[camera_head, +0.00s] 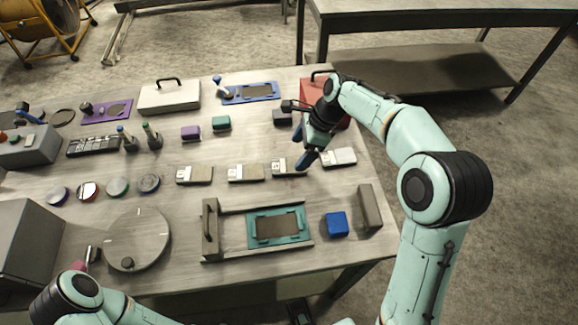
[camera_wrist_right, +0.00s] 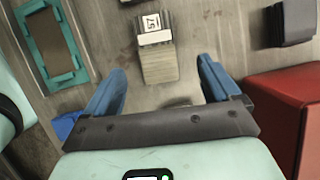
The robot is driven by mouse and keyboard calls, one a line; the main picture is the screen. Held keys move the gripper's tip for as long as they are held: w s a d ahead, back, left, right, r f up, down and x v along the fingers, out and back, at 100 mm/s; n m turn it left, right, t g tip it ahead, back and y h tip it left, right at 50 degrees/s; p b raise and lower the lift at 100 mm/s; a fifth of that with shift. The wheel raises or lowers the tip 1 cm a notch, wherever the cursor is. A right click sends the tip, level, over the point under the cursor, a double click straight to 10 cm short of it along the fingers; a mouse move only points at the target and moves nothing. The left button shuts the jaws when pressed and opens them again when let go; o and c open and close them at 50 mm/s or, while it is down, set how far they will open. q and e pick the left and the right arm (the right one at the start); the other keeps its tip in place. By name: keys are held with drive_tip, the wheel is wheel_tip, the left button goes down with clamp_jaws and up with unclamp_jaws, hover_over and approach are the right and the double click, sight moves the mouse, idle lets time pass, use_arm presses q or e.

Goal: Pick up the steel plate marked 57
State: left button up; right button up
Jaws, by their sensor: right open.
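The steel plate marked 57 (camera_wrist_right: 155,38) lies on a pale wooden block (camera_wrist_right: 158,68) at the top middle of the right wrist view, with its label facing up. In the head view the plate (camera_head: 281,167) is third from the left in a row of similar plates. My right gripper (camera_head: 307,158) is just right of it and above the table. In the wrist view its blue fingers (camera_wrist_right: 160,95) are spread apart with nothing between them, and the plate is beyond the fingertips.
Similar plates stand on the left (camera_head: 194,174) and on the right (camera_head: 339,157). A red box (camera_head: 312,92) is behind my right gripper. A teal frame (camera_head: 252,230), a blue block (camera_head: 337,223) and a grey-brown block (camera_head: 369,205) stand nearer. Bare tabletop lies between the rows.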

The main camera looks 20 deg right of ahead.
sight(289, 165)
drive_tip(key=b+x, duration=0.1)
drive_tip(key=x, duration=0.4)
drive_tip(key=shift+s+a+f, duration=0.1)
drive_tip(key=shift+s+a, duration=0.05)
drive_tip(key=shift+a, duration=0.05)
clamp_jaws()
drive_tip(key=shift+r, duration=0.25)
